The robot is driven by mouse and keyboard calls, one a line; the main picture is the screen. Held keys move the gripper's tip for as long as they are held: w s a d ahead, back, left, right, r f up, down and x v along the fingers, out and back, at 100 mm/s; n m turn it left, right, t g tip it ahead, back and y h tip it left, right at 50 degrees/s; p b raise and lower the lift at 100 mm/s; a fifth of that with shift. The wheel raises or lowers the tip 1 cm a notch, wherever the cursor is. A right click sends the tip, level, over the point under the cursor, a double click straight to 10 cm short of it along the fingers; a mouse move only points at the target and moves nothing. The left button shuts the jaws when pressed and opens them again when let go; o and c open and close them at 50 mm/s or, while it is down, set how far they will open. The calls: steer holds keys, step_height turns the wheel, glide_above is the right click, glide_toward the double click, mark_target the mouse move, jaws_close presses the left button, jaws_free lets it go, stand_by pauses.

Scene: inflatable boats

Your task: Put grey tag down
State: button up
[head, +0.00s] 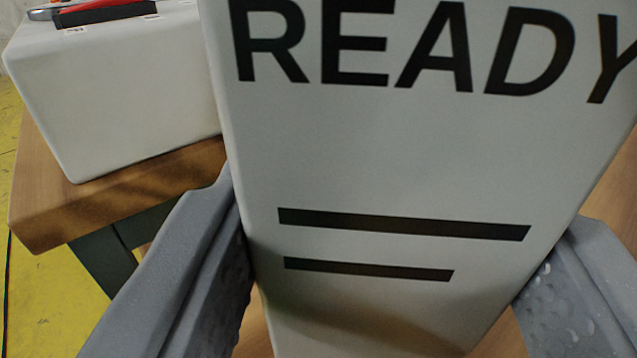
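A grey tag (400,150) fills the middle and right of the view, close to the camera. It carries the black word READY and two black bars below it. My gripper (385,285) has one grey finger at each side edge of the tag, and both fingers appear to touch it. The tag hides most of what lies behind it. Its lower end is partly in shadow, and I cannot tell whether it touches the wooden surface.
A wooden table (110,195) with dark legs stands behind the tag. A white box (120,95) sits on its left part, with red and black items (105,12) on top. Yellow floor (45,290) shows at the left.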

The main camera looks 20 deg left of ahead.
mark_target(348, 353)
steer(key=shift+w+a+f, duration=0.1)
steer(key=shift+w+a, duration=0.4)
steer(key=shift+w, duration=0.3)
steer(key=shift+f+b, duration=0.95)
steer(key=shift+f, duration=0.9)
steer(key=o, duration=1.2)
steer(key=shift+c, duration=0.2)
steer(key=shift+r, duration=0.15)
steer(key=shift+s+d, duration=0.15)
steer(key=shift+s, duration=0.15)
steer(key=s+d+p, duration=0.2)
steer(key=s, duration=0.9)
